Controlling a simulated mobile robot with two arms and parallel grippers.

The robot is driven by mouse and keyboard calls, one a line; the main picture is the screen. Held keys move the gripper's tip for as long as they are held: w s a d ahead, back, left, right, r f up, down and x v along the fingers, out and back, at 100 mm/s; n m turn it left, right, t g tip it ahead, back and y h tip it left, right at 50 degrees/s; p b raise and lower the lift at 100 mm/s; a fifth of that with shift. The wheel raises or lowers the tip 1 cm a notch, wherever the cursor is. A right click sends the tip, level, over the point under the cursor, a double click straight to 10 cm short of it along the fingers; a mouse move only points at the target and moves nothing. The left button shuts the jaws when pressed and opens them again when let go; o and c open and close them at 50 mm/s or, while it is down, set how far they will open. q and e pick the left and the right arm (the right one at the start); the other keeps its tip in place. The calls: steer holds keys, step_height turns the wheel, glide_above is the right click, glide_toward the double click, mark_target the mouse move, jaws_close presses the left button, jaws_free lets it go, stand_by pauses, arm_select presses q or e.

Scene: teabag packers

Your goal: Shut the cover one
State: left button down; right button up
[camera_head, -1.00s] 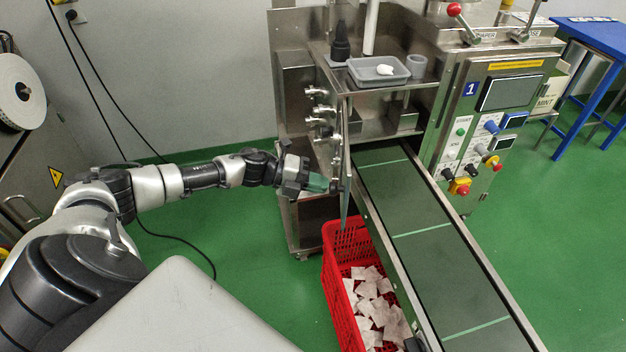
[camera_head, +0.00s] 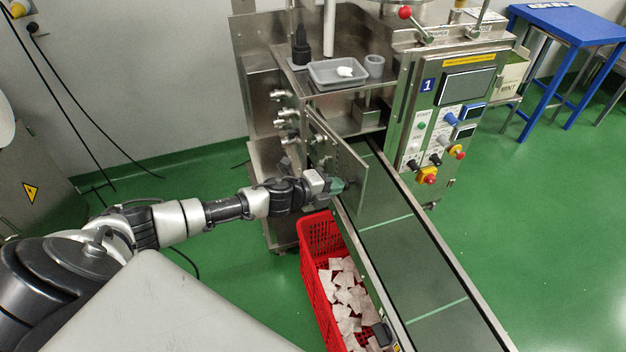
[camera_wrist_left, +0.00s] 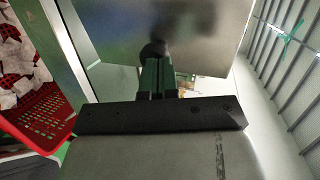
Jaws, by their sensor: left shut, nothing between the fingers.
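The cover of machine one is a flat metal door panel (camera_head: 342,160) hinged on the left of the machine's opening. It stands partly open, angled across the conveyor's upper end. My left gripper (camera_head: 343,185) is shut and empty, its tips at the outer face of the panel. Whether they touch it I cannot tell. In the left wrist view the shut fingers (camera_wrist_left: 157,72) point at the shiny panel (camera_wrist_left: 195,30), with a dark round part at their tips. My right gripper is not in view.
The conveyor (camera_head: 405,250) runs from the opening toward the front right. A red crate (camera_head: 313,262) of teabags stands beside it, below my left forearm. The control panel (camera_head: 440,115) is right of the opening. A grey tray (camera_head: 322,82) sits on the shelf above.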

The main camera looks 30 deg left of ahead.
mark_target(356, 180)
arm_select(q)
steer(key=w+d+n+y, duration=0.1)
steer(key=w+d+n+t+y, duration=0.1)
steer(key=w, duration=0.1)
steer(key=w+d+n+y, duration=0.1)
steer(key=w+d, duration=0.1)
steer(key=shift+w+t, duration=0.2)
steer(key=shift+t, duration=0.2)
arm_select(e)
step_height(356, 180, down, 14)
steer(key=b, duration=1.4)
arm_select(q)
steer(key=w+d+n+y+b, duration=0.2)
steer(key=w+n+y, duration=0.5)
steer(key=w, duration=0.8)
steer(key=shift+w+d+g+y, duration=0.3)
steer(key=shift+w+d+y, duration=0.1)
steer(key=shift+y, duration=0.7)
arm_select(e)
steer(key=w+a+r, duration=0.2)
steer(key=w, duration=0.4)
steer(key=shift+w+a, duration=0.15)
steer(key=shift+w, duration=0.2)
arm_select(q)
steer(key=shift+s, duration=0.1)
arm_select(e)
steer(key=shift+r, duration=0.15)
